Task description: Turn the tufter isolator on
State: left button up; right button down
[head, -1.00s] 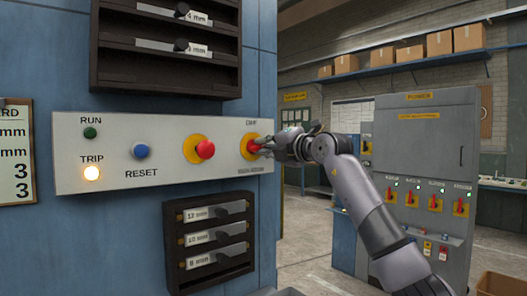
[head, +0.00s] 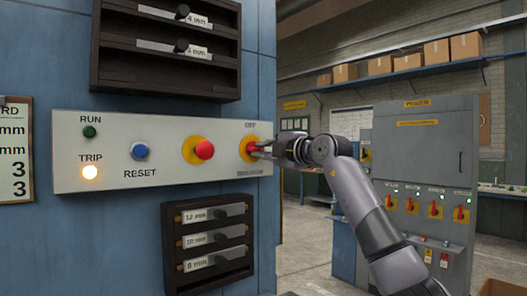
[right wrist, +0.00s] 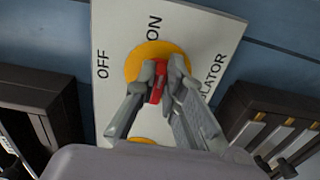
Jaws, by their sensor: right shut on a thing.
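The isolator's red handle (head: 252,148) sits on a yellow disc at the right end of the pale control panel (head: 120,185). My right gripper (head: 264,148) reaches it from the right. In the right wrist view the gripper (right wrist: 168,75) is shut on the red handle (right wrist: 156,84), one finger on each side, in front of the yellow disc (right wrist: 135,62). The OFF label is left of the disc and the ON label above it. The handle appears to lie along the line toward ON, though the fingers hide part of it. My left gripper is not in view.
The panel also has a red button (head: 205,150) on yellow, a blue RESET button (head: 140,151), a dark green RUN lamp (head: 89,132) and a glowing TRIP lamp (head: 90,172). Dark racks (head: 165,88) (head: 208,285) sit above and below. A grey power cabinet (head: 415,150) stands behind.

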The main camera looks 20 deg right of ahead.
jog(key=c, duration=1.7)
grip_release()
jog(key=shift+s+d, duration=0.1)
jog(key=v, duration=1.1)
jog(key=shift+s, duration=0.4)
